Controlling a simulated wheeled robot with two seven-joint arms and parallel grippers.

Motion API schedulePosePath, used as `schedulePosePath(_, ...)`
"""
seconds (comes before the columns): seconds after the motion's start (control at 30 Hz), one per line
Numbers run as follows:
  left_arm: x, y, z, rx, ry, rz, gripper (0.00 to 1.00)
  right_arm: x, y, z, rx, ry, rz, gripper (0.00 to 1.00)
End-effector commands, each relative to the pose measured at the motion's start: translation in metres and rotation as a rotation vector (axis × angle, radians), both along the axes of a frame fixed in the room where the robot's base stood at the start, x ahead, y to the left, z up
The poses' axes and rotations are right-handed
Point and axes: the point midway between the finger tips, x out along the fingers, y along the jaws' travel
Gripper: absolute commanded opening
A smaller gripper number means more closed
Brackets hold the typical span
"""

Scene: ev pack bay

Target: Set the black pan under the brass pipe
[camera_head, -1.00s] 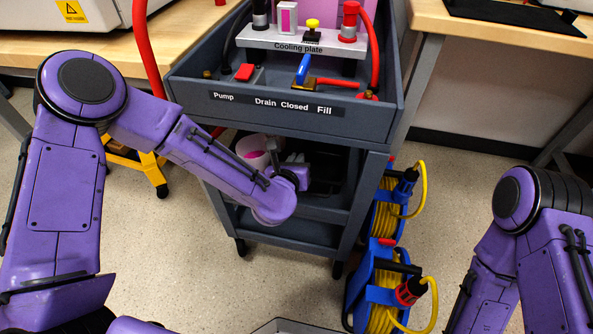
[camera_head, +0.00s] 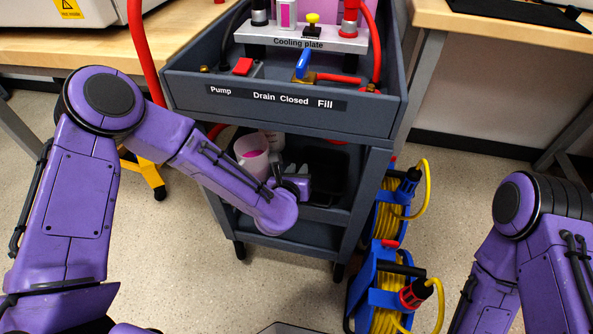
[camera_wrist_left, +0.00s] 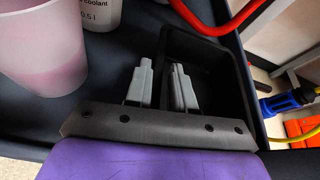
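The black pan (camera_head: 329,166) stands on the cart's middle shelf, under the upper tray. In the left wrist view the black pan (camera_wrist_left: 215,62) is an empty, deep box. My left gripper (camera_head: 295,186) reaches in at the pan's left side, partly hidden by its wrist. In the wrist view my left gripper (camera_wrist_left: 162,68) has its grey fingers close together on either side of the pan's left wall. The brass pipe under the tray is not seen; brass fittings (camera_head: 304,78) show by the blue handle inside the upper tray. The right gripper is out of view.
A translucent cup with pink liquid (camera_head: 252,155) and a white coolant bottle (camera_wrist_left: 100,12) stand left of the pan. A red hose (camera_wrist_left: 222,18) hangs above the pan. Yellow cable reels (camera_head: 385,285) stand right of the cart.

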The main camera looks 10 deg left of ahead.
Motion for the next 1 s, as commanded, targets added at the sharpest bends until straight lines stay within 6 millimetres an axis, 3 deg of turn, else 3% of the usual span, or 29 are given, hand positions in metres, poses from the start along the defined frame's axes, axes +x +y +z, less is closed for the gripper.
schedulePosePath(0.3,0.000,0.000,0.002,0.001,0.000,0.000,0.34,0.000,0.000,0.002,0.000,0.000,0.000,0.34)
schedulePosePath(0.43,0.000,0.000,0.021,0.003,-0.002,-0.001,0.34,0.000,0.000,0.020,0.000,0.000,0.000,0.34)
schedulePosePath(0.8,-0.088,0.002,0.050,0.000,0.002,-0.001,0.34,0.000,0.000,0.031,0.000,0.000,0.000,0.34)
schedulePosePath(1.0,-0.110,0.003,0.058,0.001,0.000,0.000,0.34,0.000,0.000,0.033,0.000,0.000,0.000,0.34)
